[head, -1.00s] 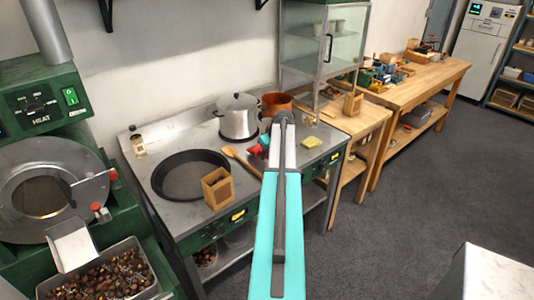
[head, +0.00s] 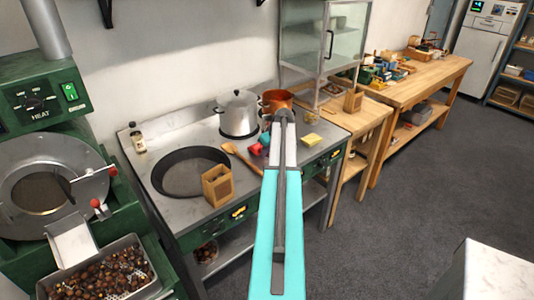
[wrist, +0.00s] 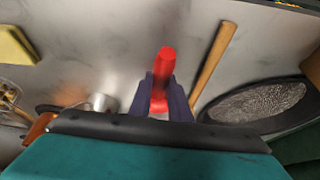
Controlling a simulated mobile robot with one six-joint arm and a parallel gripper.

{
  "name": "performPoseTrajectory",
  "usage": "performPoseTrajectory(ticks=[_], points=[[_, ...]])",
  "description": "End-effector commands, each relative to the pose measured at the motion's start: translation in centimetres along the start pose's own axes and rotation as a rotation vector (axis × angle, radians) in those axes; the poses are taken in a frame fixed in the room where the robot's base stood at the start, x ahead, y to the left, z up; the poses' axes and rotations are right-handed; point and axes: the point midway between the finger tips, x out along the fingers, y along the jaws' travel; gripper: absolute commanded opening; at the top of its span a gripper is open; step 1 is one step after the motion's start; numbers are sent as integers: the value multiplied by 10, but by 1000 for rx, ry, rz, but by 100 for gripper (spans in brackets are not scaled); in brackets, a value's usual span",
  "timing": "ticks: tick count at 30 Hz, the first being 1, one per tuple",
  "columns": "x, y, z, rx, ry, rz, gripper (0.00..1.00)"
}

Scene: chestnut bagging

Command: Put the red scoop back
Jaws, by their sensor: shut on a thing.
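The red scoop (wrist: 165,62) shows in the wrist view as a red handle between my gripper's dark fingers (wrist: 163,92). My gripper is shut on it, above the grey steel worktop. The scoop's bowl is hidden behind the fingers or below them. In the head view a small red part (head: 256,149) shows just left of my arm, by the wooden spoon. My arm hides most of the gripper there.
A wooden spoon (head: 238,155) lies beside a wide dark pan (head: 190,172) on the worktop. A wooden box (head: 216,186) stands at the front edge. A lidded steel pot (head: 239,114) and a copper pot (head: 277,99) stand behind. A yellow sponge (head: 311,140) lies right.

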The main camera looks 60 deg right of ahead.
Motion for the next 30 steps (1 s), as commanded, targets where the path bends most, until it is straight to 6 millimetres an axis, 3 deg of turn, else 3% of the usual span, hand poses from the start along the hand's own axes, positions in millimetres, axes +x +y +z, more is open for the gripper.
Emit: performPoseTrajectory(ticks=[12, 13, 17, 30], points=[[5, 1, 3, 1, 0, 1, 0], [5, 1, 2, 1, 1, 1, 20], [5, 1, 2, 1, 0, 1, 39], [1, 1, 3, 1, 0, 0, 39]])
